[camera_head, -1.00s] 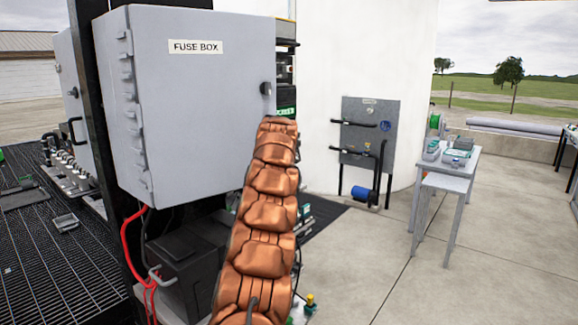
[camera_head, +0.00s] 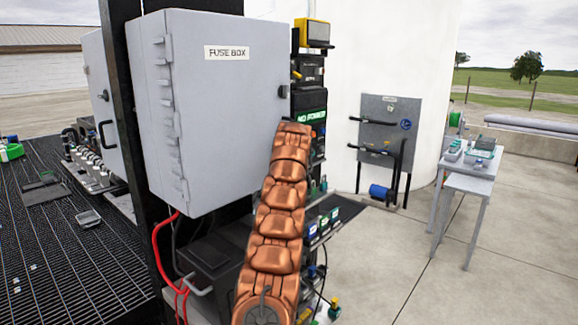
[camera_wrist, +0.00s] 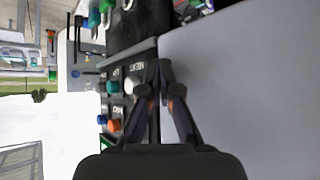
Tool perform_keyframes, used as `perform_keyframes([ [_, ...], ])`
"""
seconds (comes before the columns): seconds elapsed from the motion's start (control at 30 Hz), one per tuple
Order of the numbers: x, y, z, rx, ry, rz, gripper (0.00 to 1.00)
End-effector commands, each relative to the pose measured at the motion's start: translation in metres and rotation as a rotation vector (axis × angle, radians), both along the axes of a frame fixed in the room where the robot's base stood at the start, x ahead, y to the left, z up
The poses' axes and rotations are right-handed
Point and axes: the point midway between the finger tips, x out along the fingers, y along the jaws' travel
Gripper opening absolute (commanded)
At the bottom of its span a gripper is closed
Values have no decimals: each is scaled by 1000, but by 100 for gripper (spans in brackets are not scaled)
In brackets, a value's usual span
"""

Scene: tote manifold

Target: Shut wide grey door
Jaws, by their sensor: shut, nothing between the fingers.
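The wide grey door (camera_head: 225,110), labelled FUSE BOX, is the front of a grey box on a dark post in the head view. Hinges (camera_head: 167,110) line its left edge. A small dark latch (camera_head: 283,91) sits near its right edge. I cannot tell whether the door is fully shut or ajar. In the wrist view a plain grey surface (camera_wrist: 245,85), likely the door, fills the right side. My gripper (camera_wrist: 162,78) is shut and empty, beside that surface's edge; contact is unclear. In the head view the gripper is hidden beyond my copper-coloured arm.
A panel with coloured knobs (camera_wrist: 115,98) lies left of my gripper in the wrist view. Stacked devices (camera_head: 310,105) stand right of the door. A black box and red cables (camera_head: 163,255) are below. Open concrete floor (camera_head: 385,265) lies to the right.

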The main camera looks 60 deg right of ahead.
Motion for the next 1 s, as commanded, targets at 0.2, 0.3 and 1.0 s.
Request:
perform_keyframes([
  [0.2,7,0,5,-13,-11,9,0],
  [0.3,7,0,5,-14,-11,9,0],
  [1.0,-33,8,2,-11,-9,-6,0],
])
